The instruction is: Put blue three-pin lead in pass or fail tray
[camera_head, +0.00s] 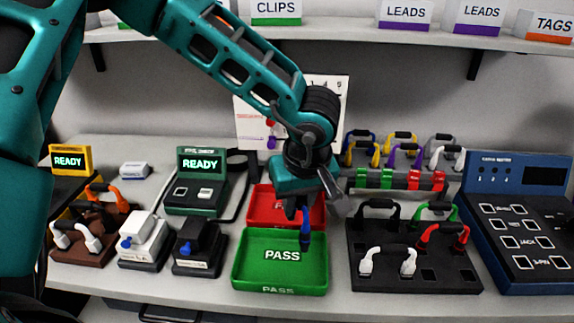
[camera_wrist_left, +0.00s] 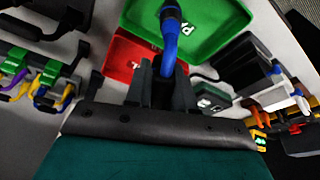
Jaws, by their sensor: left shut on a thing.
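My left gripper (camera_head: 298,206) is shut on the blue lead (camera_head: 305,228), which hangs down from the fingers. In the left wrist view the blue lead (camera_wrist_left: 169,40) stands out from between the fingers (camera_wrist_left: 163,88). The green PASS tray (camera_head: 281,262) lies below and behind the lead in the picture, and no lead shows in it. The red tray (camera_head: 262,204) sits just behind it, partly hidden by the gripper. The lead's pins are too small to tell. My right gripper is not in view.
A dark board (camera_head: 420,272) with white, black, green and red leads stands right of the green tray. A blue tester (camera_head: 518,262) is at far right. Dark and white blocks (camera_head: 200,246) stand at left. A rack of leads (camera_head: 398,180) is behind.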

